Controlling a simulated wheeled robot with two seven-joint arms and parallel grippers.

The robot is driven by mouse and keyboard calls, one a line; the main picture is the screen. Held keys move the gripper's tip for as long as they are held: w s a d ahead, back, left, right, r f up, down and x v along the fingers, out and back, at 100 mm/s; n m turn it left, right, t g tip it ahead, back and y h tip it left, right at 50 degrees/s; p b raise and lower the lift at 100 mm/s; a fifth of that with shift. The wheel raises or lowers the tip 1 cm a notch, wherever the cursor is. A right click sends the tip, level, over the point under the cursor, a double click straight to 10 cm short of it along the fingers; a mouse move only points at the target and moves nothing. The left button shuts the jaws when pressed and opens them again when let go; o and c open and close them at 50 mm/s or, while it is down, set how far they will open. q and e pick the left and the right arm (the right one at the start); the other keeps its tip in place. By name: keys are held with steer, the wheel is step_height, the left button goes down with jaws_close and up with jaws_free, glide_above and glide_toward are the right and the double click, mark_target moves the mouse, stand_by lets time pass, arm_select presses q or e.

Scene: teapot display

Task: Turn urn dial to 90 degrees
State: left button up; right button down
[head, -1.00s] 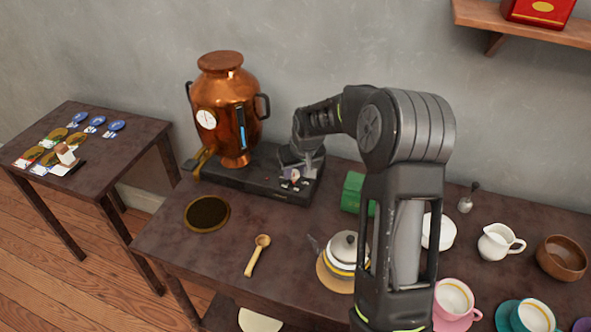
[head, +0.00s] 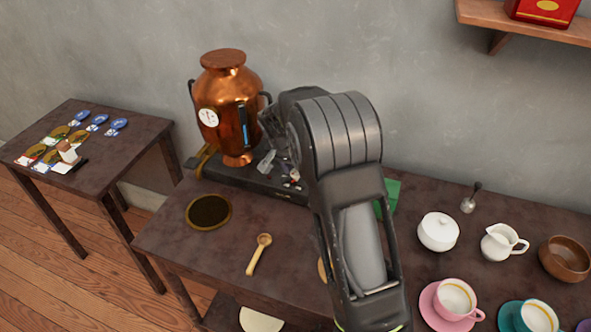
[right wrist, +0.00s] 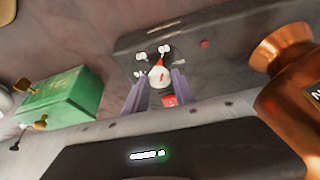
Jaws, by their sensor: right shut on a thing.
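The copper urn (head: 230,105) stands upright on its black base (head: 225,176) at the back of the table. In the right wrist view the urn (right wrist: 288,75) shows at the right edge. The dial (right wrist: 159,76) is a small pale knob with a red mark, ringed by white markings on the base. My right gripper (right wrist: 158,86) is shut on the dial, one finger on each side of it. In the head view the right gripper (head: 281,167) is at the base's right part, and the dial is mostly hidden there. My left gripper is out of view.
A green box (head: 391,196) stands right of the base, partly behind my arm. A dark round mat (head: 209,212) and a wooden spoon (head: 258,254) lie in front.

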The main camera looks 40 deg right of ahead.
steer(key=shift+m, duration=0.3)
steer(key=c, duration=1)
jaws_free()
steer(key=shift+c, duration=0.2)
steer(key=v, duration=0.7)
steer(key=shift+a+r, duration=0.15)
steer(key=shift+r, duration=0.25)
